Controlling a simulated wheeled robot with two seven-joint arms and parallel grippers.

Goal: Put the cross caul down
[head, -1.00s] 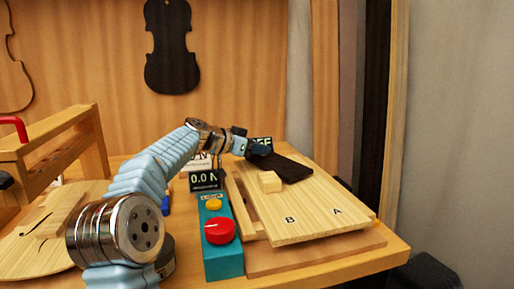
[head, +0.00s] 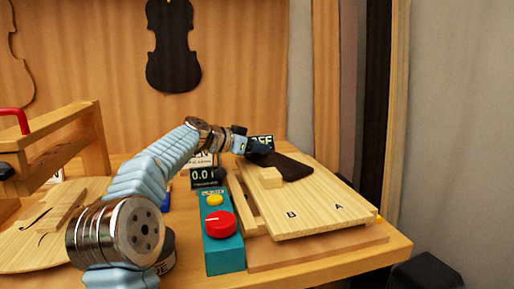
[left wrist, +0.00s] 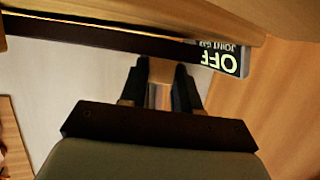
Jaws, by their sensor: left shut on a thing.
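The cross caul appears to be the dark bar (head: 292,167) at the far end of the pale board (head: 310,205) marked A and B. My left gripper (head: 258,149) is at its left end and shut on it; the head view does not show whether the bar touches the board. In the left wrist view a tan wooden piece (left wrist: 160,82) shows between the two dark fingers of my left gripper (left wrist: 160,92). A dark strip (left wrist: 100,38) crosses beyond them. My right gripper is out of view.
A teal box (head: 222,255) with a red knob stands left of the board, below a readout (head: 203,175). An OFF sign (left wrist: 222,58) is beyond the fingers. A violin plate (head: 28,235) lies at left.

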